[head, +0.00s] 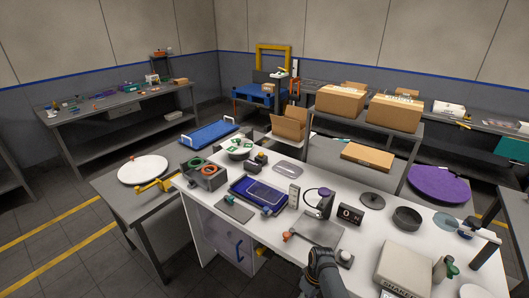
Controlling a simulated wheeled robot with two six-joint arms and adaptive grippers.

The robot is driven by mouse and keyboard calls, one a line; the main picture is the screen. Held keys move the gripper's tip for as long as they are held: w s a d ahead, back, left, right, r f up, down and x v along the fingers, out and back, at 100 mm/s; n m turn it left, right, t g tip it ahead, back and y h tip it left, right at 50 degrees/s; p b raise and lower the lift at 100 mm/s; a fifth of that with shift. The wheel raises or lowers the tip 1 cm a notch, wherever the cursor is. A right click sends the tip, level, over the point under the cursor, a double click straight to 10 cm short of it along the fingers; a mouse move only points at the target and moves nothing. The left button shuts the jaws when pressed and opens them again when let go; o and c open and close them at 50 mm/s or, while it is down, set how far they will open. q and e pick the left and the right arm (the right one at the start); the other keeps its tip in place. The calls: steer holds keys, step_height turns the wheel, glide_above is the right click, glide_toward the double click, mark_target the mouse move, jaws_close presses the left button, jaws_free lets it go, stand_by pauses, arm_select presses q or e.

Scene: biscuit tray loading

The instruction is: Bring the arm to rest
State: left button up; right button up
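A dark arm part of mine, which looks like my right one (322,262), comes up from the bottom edge just right of the middle, over the front of the white table (222,222). Its fingers cannot be made out, and I see nothing clearly held. It is close to a grey board (322,229) with an orange-tipped tool at its left and a round-topped item at its right. My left gripper is not in view. A blue tray (236,193) with a pale clear-looking panel lies on the table, apart from the arm.
A box (403,268), a dark round pan (407,217), a display block (350,214) and a grey bin (204,178) with coloured rings crowd the white table. Cartons (340,101) stand on a bench behind. Floor (60,225) is clear at the left.

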steer(key=s+d+f+m+t+h+b, duration=0.1)
steer(key=s+d+f+m+b, duration=0.2)
steer(key=s+f, duration=0.8)
steer(key=s+d+f+m+b, duration=0.15)
steer(key=s+d+f, duration=0.5)
steer(key=f, duration=0.75)
arm_select(q)
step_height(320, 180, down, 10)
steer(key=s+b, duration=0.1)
steer(key=b, duration=0.3)
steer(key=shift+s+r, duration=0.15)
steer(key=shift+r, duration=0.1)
arm_select(e)
steer(key=s+d+f, duration=0.1)
steer(key=s+f, duration=0.2)
steer(key=s, duration=0.3)
steer(key=s+d+f+m+t+h, duration=0.1)
steer(key=s+d+f, duration=0.1)
steer(key=s, duration=0.5)
steer(key=s+d+f+m, duration=0.1)
steer(key=s+f, duration=0.3)
steer(key=s, duration=0.3)
steer(key=shift+d+t, duration=0.2)
steer(key=shift+t, duration=0.2)
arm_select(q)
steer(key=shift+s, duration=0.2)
